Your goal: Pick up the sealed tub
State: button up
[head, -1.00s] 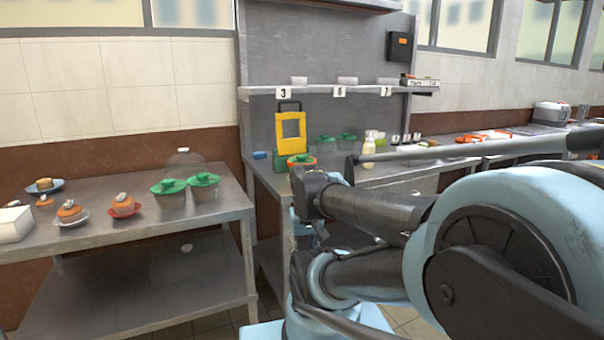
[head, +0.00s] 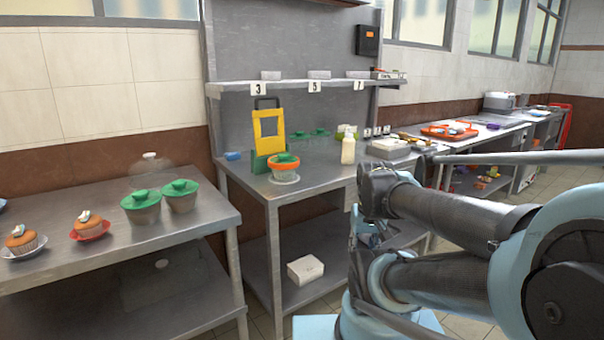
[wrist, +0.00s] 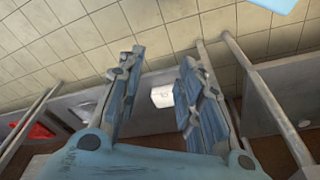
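Several tubs with green lids are in the head view. Two clear-sided ones, a left tub (head: 141,207) and a right tub (head: 180,196), stand side by side on the left table. I cannot tell which tub is the sealed one. My gripper (wrist: 160,62) is open and empty in the wrist view, with no tub between its fingers.
Cupcakes (head: 90,225) sit on the left table. A cream bottle (head: 348,149) stands on the middle counter, and a white box (head: 305,269) lies on its lower shelf. The box also shows beyond my fingers in the wrist view (wrist: 163,97). A numbered shelf (head: 300,86) hangs above.

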jog(key=shift+d, duration=0.3)
jog(key=o, duration=0.4)
jog(key=shift+s+r, duration=0.15)
jog(key=shift+o, duration=1.3)
jog(key=w+a+r+n+y, duration=0.1)
jog(key=w+a+r+n, duration=0.1)
jog(key=w+r, duration=0.5)
notch_tip(320, 180, up, 4)
jog(key=shift+w+a+f+n, duration=0.2)
jog(key=shift+a+f+n, duration=0.05)
jog(key=shift+n, duration=0.25)
notch_tip(320, 180, up, 23)
jog(key=n+g+y, duration=0.1)
jog(key=n+y, duration=0.2)
jog(key=n, duration=0.8)
send_over(284, 155)
jog(key=s+d, duration=0.1)
jog(key=d, duration=0.6)
jog(key=x, duration=1.7)
jog(key=shift+s+a+f, duration=0.1)
jog(key=shift+s+a, duration=0.05)
jog(key=shift+a, duration=0.1)
